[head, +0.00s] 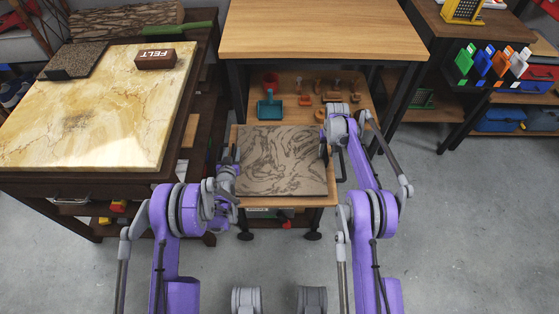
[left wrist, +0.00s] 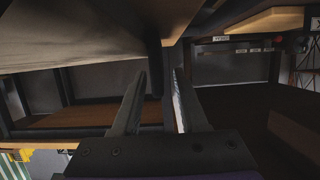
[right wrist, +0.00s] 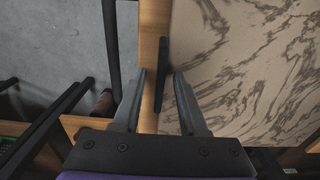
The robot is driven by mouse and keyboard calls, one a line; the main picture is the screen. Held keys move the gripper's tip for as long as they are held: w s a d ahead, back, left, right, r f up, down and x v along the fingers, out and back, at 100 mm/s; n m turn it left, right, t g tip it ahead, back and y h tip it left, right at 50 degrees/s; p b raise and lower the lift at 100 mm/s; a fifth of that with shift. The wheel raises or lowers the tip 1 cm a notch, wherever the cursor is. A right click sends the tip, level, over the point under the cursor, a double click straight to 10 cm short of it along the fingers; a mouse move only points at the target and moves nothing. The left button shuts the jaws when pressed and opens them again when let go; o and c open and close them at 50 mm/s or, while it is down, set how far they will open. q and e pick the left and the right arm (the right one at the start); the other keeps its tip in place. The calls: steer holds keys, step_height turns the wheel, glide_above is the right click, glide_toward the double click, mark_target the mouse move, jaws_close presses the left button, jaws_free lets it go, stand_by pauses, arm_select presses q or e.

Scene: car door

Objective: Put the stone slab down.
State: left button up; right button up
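The stone slab (head: 283,160) is a square, grey-brown plate with dark swirls, over a low wooden shelf (head: 290,201) in the head view. I cannot tell whether it touches the shelf. In the right wrist view the slab (right wrist: 250,70) fills the right side. My right gripper (head: 325,146) is at the slab's right edge. Its fingers (right wrist: 161,75) are apart, with a dark upright bar (right wrist: 162,90) between them, no clear contact. My left gripper (head: 229,160) is at the slab's left edge.
A marble-topped table (head: 110,115) stands left, bearing a felt block (head: 156,60) and a dark stone block (head: 75,61). A wooden workbench (head: 310,30) stands behind the slab. Small tools and a teal dustpan (head: 269,107) lie behind it. Grey floor (head: 470,230) is free at right.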

stand_by(0.3)
arm_select(q)
steer(key=v, duration=1.1)
steer(key=shift+s+r, duration=0.1)
steer(key=shift+s, duration=0.35)
arm_select(e)
steer(key=shift+r, duration=0.1)
step_height(320, 180, up, 12)
steer(key=shift+s, duration=0.15)
